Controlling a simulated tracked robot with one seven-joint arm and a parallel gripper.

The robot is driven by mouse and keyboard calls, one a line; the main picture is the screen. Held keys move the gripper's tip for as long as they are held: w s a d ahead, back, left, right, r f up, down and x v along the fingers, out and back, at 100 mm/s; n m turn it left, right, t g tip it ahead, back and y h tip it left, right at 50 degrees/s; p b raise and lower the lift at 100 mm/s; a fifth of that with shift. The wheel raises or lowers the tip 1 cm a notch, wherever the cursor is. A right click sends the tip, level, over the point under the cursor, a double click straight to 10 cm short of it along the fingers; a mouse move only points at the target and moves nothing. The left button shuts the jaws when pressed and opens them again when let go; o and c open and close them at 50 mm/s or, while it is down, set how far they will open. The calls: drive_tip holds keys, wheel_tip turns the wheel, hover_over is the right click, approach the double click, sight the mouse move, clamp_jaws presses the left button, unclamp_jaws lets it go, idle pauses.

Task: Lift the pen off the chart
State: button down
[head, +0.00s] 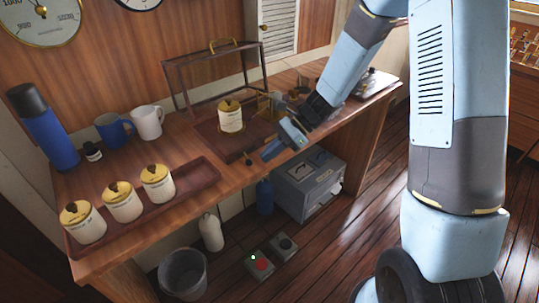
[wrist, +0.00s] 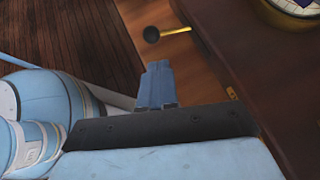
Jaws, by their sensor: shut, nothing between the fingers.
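I cannot make out a pen in either view. A pale flat sheet (head: 378,84), possibly the chart, lies at the far right end of the wooden desk, partly behind my arm, with small items on it. My gripper (head: 268,154) is in front of the desk's front edge, near the open-framed case. In the wrist view, the blue fingers of my gripper (wrist: 158,67) are together and empty, over the desk's edge. A black knob on a brass rod (wrist: 153,34) sticks out just beyond the fingertips.
The framed case (head: 172,90) holds a lidded jar (head: 230,117) on a dark base. Several similar jars stand on a tray (head: 205,175) at left, near a blue flask (head: 45,128) and two mugs. A grey box (head: 308,190) and a bin (head: 183,272) stand below.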

drive_tip(key=shift+w+d, duration=0.1)
drive_tip(key=shift+d, duration=0.05)
drive_tip(key=shift+d, duration=0.25)
drive_tip(key=d, duration=0.4)
drive_tip(key=shift+f, duration=0.1)
drive_tip(key=d+r, duration=0.5)
drive_tip(key=d, duration=0.2)
drive_tip(key=shift+s+r, duration=0.2)
drive_tip(key=shift+r, duration=0.05)
drive_tip(key=s+d+r+n+t+h, duration=0.4)
drive_tip(key=s+d+r+n+t, duration=0.1)
drive_tip(key=r, duration=0.5)
drive_tip(key=s+d+r+n+t+h, duration=0.5)
drive_tip(key=s+d+r+n, duration=0.3)
drive_tip(key=s+d+r, duration=0.1)
drive_tip(key=s+r, duration=0.1)
drive_tip(key=s, duration=0.1)
drive_tip(key=shift+s+d+r+h, duration=0.3)
drive_tip(key=shift+s+d, duration=0.1)
